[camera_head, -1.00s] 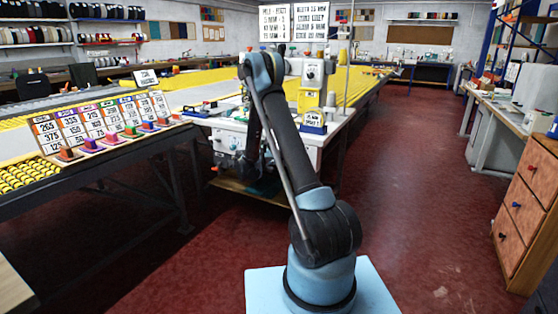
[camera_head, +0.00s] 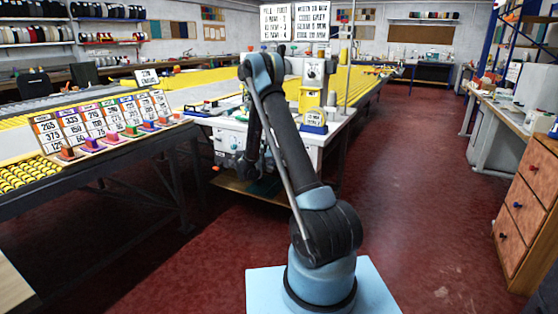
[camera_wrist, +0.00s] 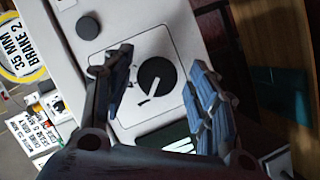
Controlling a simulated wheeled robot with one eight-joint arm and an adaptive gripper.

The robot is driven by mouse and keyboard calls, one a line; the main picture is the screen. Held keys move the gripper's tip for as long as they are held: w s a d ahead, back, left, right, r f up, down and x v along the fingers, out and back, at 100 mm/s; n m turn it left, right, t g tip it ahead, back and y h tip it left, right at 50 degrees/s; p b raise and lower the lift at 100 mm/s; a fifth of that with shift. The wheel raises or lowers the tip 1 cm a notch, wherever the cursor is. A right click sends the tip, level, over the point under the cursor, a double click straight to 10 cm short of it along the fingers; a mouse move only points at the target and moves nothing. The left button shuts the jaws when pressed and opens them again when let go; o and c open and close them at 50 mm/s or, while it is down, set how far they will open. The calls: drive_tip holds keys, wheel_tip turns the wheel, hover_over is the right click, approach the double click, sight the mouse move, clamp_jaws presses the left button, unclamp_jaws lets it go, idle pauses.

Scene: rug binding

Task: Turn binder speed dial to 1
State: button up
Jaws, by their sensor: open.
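In the wrist view a black round dial (camera_wrist: 157,78) with a pale pointer line sits on the white binder panel (camera_wrist: 165,30). Small marks lie around it, too blurred to read. My gripper (camera_wrist: 160,82) is open, with one finger on each side of the dial in this view. I cannot tell whether either finger touches it. In the head view the white binder bench (camera_head: 322,135) stands behind my arm, and my gripper (camera_head: 248,165) hangs at its front, mostly hidden.
A second black knob (camera_wrist: 88,27) is at the panel's upper left. A round sign (camera_wrist: 20,48) reading 35 MM BRAKE 2 is beside the panel. Number cards (camera_head: 100,120) stand on the left table. The red floor at right is clear.

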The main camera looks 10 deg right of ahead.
drive_tip(key=v, duration=1.2)
